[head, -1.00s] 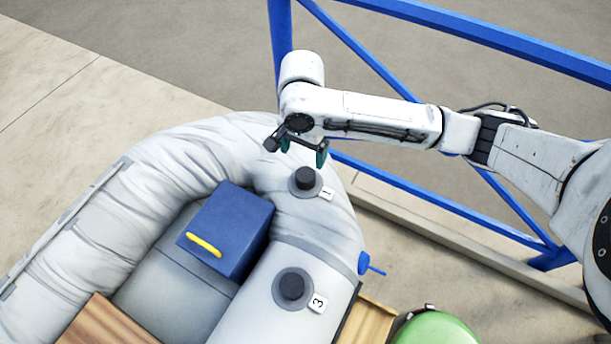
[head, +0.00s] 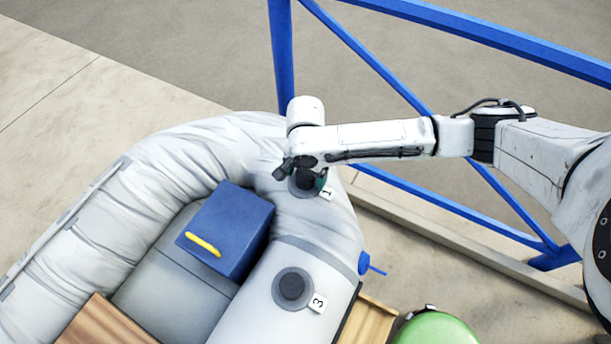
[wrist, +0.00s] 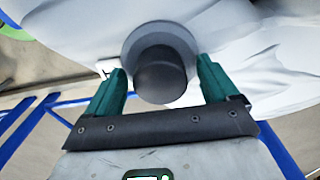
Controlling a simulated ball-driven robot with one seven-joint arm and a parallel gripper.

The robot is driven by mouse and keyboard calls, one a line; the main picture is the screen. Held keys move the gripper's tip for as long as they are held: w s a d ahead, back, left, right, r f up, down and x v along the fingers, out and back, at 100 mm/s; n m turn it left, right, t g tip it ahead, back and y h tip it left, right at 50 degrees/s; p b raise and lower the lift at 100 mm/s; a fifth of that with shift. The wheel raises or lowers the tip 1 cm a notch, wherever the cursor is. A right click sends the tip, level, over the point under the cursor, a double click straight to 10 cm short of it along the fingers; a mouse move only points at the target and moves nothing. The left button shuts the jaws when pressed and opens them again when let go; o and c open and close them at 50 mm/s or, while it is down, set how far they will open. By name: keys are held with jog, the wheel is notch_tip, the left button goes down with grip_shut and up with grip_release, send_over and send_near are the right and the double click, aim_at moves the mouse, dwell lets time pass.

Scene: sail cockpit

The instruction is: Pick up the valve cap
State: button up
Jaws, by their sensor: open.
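Two dark valve caps sit on round grey bases on the grey inflatable boat (head: 190,150). The cap by label 1 (head: 304,183) is partly hidden by my gripper (head: 303,176) in the head view. The cap by label 3 (head: 292,286) stands clear, nearer the bottom. In the wrist view, one dark cap (wrist: 160,75) on its grey base lies between the two green fingers of my gripper (wrist: 164,84). The fingers are apart, with a gap visible on each side of the cap. I cannot tell whether they are level with it.
A blue box (head: 228,230) with a yellow handle sits inside the boat. A blue railing (head: 450,212) runs behind and right of the boat. A blue fitting (head: 366,264) sticks out from the tube. A green round object (head: 436,328) is at the bottom.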

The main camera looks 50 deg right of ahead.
jog(key=c, duration=1)
jog(key=shift+r, duration=0.2)
jog(key=shift+c, duration=0.2)
